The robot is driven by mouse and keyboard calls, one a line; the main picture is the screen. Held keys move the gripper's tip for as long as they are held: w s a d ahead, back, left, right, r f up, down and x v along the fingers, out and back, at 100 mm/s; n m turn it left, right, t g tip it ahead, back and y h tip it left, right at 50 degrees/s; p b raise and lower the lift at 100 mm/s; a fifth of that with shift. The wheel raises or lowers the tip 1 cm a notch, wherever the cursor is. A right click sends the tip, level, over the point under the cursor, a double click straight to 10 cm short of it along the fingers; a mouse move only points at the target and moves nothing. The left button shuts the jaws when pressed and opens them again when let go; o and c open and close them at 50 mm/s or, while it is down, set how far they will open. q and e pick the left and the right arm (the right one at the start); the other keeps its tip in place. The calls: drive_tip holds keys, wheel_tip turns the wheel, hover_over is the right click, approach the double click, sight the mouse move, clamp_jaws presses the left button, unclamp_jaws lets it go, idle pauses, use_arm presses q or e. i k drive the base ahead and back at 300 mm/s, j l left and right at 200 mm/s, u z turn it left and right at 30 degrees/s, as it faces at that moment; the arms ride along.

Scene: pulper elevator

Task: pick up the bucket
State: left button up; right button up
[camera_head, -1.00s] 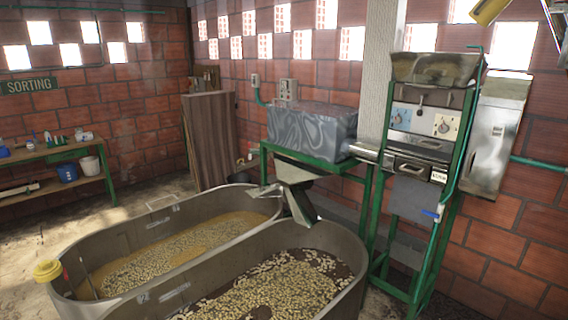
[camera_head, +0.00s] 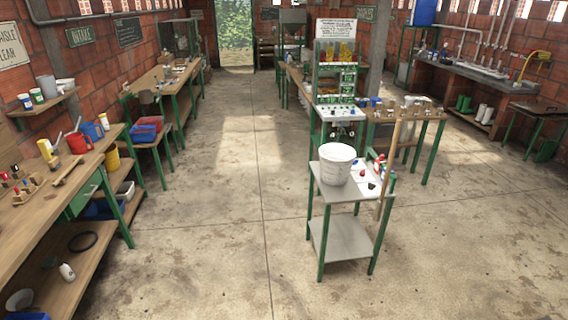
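A white bucket (camera_head: 337,164) stands upright on a small grey-topped table with green legs (camera_head: 345,192), right of the picture's middle. Its rim faces up, and I cannot make out what is inside. Other buckets or tubs are small in the distance, so I cannot tell them well. Neither of my grippers shows in the head view.
A long wooden handle (camera_head: 388,172) leans by the small table. A bench with jars (camera_head: 408,115) stands behind it. The concrete floor (camera_head: 225,190) is clear down the middle.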

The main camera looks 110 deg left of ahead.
sight(336, 165)
drive_tip(key=u, duration=3.35)
drive_tip(key=i+j+u, duration=0.25)
drive_tip(key=i+u, duration=0.25)
drive_tip(key=i, duration=0.2)
drive_tip(key=i+j, duration=0.15)
drive_tip(key=i, duration=0.8)
drive_tip(key=i+j, duration=0.15)
drive_tip(key=i, duration=0.8)
drive_tip(key=j+u, duration=0.05)
